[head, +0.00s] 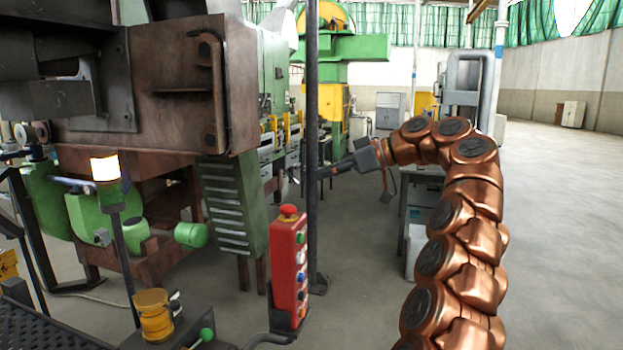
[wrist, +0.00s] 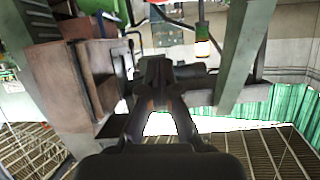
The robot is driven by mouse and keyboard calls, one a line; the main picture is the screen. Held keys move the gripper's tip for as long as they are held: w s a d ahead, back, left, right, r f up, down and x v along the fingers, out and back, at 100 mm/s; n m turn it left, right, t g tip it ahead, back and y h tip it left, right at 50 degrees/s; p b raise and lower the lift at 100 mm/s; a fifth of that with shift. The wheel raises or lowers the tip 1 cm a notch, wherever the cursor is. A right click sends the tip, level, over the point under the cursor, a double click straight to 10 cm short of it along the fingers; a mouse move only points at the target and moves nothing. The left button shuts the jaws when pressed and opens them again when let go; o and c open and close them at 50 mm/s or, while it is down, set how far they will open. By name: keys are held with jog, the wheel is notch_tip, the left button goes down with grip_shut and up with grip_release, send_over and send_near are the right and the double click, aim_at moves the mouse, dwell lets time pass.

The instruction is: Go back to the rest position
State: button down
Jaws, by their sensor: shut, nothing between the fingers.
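My gripper (head: 328,172) shows in the head view at the end of my copper-coloured arm, just right of the dark vertical post (head: 313,120). Its tip points left, toward the green and brown furnace machinery. In the wrist view the dark fingers of my gripper (wrist: 155,68) come together at their tips and hold nothing. In the head view the tip is small and lies close to the post in the picture; I cannot tell the gap between them.
The brown furnace body (head: 180,85) fills the left. A red control box (head: 289,265) with buttons stands in front of the post. A lit lamp (head: 105,168) stands on the left. A grey bench (head: 421,180) is behind my arm. The floor at right (head: 575,230) is clear.

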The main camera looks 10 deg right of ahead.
jog(key=shift+s+d+r, duration=0.25)
jog(key=shift+s+d, duration=0.05)
jog(key=shift+d, duration=0.1)
jog(key=s+a+f+m+g+h, duration=0.25)
jog(key=s+a+f, duration=0.25)
jog(key=s+a, duration=0.35)
jog(key=s+a+f+m+g+h, duration=0.1)
jog(key=s+a+f+m+g, duration=0.15)
jog(key=s+a+f, duration=0.55)
jog(key=s+d+f+m+g+h, duration=0.1)
jog(key=s+d+f, duration=0.3)
jog(key=s, duration=0.6)
jog(key=s+d+f+m+g+h, duration=0.1)
jog(key=s+d+f+m+h, duration=0.2)
jog(key=s+f, duration=0.6)
jog(key=s+d+f+m+g+h, duration=0.1)
jog(key=s+d+f+h, duration=0.3)
jog(key=s, duration=0.8)
notch_tip(320, 180, down, 3)
jog(key=shift+s+d+m+g, duration=0.25)
jog(key=shift+d+m+g, duration=0.2)
jog(key=shift+d, duration=0.5)
